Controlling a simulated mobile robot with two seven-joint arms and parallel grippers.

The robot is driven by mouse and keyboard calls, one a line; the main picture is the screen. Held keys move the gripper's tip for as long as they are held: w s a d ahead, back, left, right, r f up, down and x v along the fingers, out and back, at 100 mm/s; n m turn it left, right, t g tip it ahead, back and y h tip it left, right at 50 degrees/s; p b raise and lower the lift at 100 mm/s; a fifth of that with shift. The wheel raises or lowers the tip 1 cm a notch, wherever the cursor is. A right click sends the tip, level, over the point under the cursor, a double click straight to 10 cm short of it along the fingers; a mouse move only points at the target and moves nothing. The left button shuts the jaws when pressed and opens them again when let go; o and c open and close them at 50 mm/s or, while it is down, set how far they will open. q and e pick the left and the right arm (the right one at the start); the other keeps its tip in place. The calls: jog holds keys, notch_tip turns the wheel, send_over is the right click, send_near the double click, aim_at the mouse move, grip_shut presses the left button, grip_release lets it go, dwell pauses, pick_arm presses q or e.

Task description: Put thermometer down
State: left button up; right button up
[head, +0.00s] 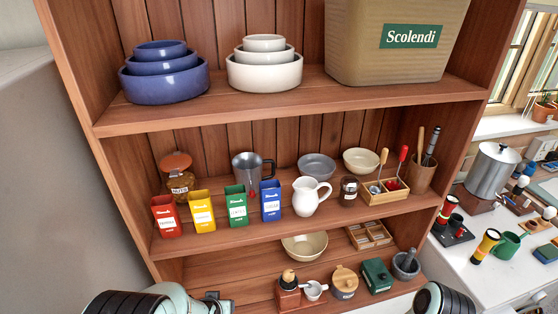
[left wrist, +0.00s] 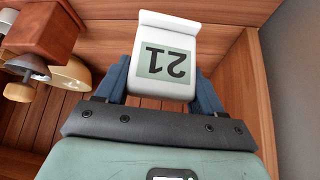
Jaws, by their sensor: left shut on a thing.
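The thermometer (left wrist: 165,58) is a small white block with a grey-green display reading 21, which appears upside down in the left wrist view. My left gripper (left wrist: 160,85) is shut on it, with one blue finger on each side. The thermometer is in front of the wooden shelf boards; I cannot tell whether it touches them. In the head view my left arm comes in at the bottom left, and the thermometer cannot be made out there. Only a rounded part of my right arm shows at the bottom right; its gripper is out of the picture.
The bottom shelf (head: 212,277) holds a wooden grinder (head: 288,292), a lidded jar (head: 344,283), a green box (head: 377,275), a mortar (head: 405,265) and a beige bowl (head: 304,246). Its left part looks clear. Colored tins and a white jug (head: 310,196) crowd the middle shelf.

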pick_arm(q)
jog(key=shift+s, duration=0.3)
jog(key=shift+a, duration=0.1)
jog(key=r, duration=0.4)
jog(key=shift+w+r, duration=0.15)
jog(key=shift+w, duration=0.15)
jog(key=shift+r, duration=0.35)
